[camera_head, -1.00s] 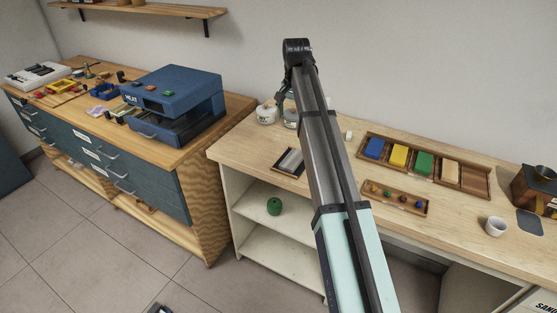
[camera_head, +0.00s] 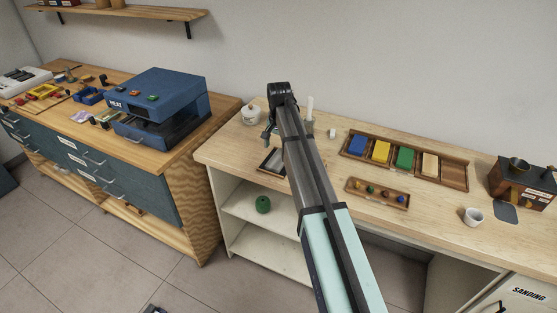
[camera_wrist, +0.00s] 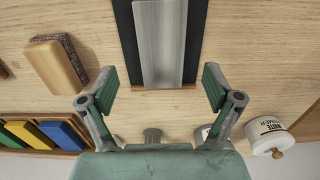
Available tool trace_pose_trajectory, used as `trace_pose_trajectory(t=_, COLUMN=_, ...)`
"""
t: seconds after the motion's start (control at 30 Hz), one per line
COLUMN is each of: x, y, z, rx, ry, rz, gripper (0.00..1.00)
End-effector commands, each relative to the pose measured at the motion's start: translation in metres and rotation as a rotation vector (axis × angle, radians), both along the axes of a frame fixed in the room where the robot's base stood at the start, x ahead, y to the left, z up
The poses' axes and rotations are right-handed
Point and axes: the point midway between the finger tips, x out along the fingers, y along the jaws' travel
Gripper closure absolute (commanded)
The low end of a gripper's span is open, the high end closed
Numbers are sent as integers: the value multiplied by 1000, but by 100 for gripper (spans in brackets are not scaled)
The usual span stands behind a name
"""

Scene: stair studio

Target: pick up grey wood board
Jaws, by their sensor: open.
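The grey wood board (camera_wrist: 160,42) is a flat, pale grey piece lying lengthwise in a dark tray (camera_wrist: 124,30) with a wooden edge; its far end runs out of the wrist view. In the head view the board (camera_head: 273,158) is small and partly covered by my arm. My gripper (camera_wrist: 160,80) is open and empty. Its two fingers stand apart on either side of the board's near end in the wrist view, wider than the tray, with no contact visible. In the head view my gripper (camera_head: 269,134) is mostly hidden by my arm.
A white labelled jar (camera_wrist: 270,135) stands right of my gripper. A wood block with a brown rough side (camera_wrist: 57,64) lies to the left. A rack of coloured blocks (camera_head: 403,158) and a small tray (camera_head: 378,192) lie right of my arm. A blue press (camera_head: 160,105) stands on the left bench.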

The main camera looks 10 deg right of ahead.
Motion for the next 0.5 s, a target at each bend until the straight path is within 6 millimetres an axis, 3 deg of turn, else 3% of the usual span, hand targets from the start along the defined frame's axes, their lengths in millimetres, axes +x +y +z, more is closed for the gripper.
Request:
trace_pose_trajectory(t=0.33, x=1, y=1, z=-38, rx=0, ry=1, rz=0, gripper=10)
trace_pose_trajectory(t=0.5, x=2, y=1, z=-47, rx=0, ry=0, rz=0, gripper=10)
